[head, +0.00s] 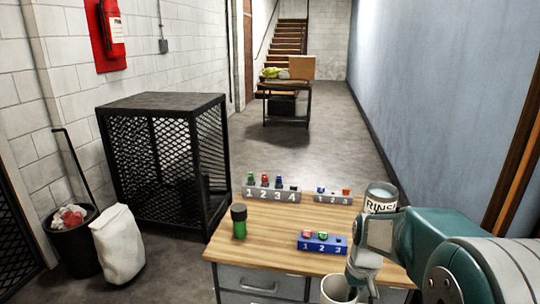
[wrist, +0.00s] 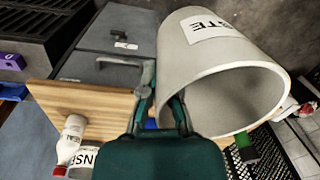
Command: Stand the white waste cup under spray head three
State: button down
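The white waste cup (head: 338,291) is at the bottom edge of the head view, in front of the table's front edge; its base is cut off. In the wrist view the waste cup (wrist: 225,60) is large, tilted, mouth towards the camera, with its label partly showing. My gripper (wrist: 163,95) has its fingers at the cup's wall and appears closed on it; the exact contact is partly hidden. My gripper (head: 364,272) is just right of the cup. Numbered blocks with coloured tops stand on the table: a blue one (head: 318,247), a grey 1-4 one (head: 256,194) and a smaller grey one (head: 331,199). Which holds spray head three is unclear.
The wooden table (head: 275,225) has drawers below. A dark bottle with green contents (head: 239,222) stands at its left, and a RINSE cup (head: 379,199) at its right. A red-capped white bottle (wrist: 72,138) shows in the wrist view. Bare wood lies between the green bottle and blue block.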

jog(key=w+a+f, duration=0.2)
jog(key=w+f, duration=0.1)
jog(key=f, duration=0.4)
jog(key=w+a+f, duration=0.2)
jog(key=w+f, duration=0.2)
jog(key=f, duration=0.4)
jog(key=shift+m, duration=0.4)
jog(key=shift+d+f, duration=0.1)
